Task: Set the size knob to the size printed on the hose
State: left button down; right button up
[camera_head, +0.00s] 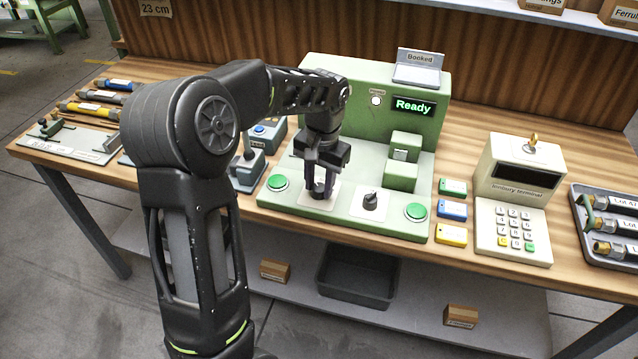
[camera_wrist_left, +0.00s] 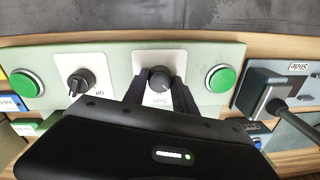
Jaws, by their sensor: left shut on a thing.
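The green machine (camera_head: 372,100) stands on the wooden bench with its screen (camera_head: 413,107) reading "Ready". My left gripper (camera_head: 320,190) reaches down to a dark round knob (camera_wrist_left: 160,79) on the left white plate of the machine's base. In the left wrist view, my left gripper (camera_wrist_left: 158,84) has a finger on each side of this knob and is shut on it. Its plate has small upside-down lettering, partly covered and too small to read surely. A second black knob (camera_head: 370,202) sits on the right plate. Hoses (camera_head: 92,108) lie at the far left; their printed sizes are unreadable here.
Green buttons (camera_head: 278,182) (camera_head: 415,212) flank the knobs. A lever box (camera_head: 247,170) stands left of the base. Coloured tags (camera_head: 452,210), a terminal (camera_head: 515,175) and a tray of hoses (camera_head: 578,222) are on the right. A grey bin (camera_head: 357,292) is below.

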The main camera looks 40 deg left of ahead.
aim_at(321, 188)
pick_arm(q)
jog(key=shift+n, duration=0.7)
jog(key=c, duration=1)
grip_release()
jog(key=shift+r, duration=0.1)
jog(key=r, duration=0.7)
jog(key=shift+w+d+r, duration=0.1)
jog(key=shift+d+r, duration=0.1)
jog(key=shift+r, duration=0.1)
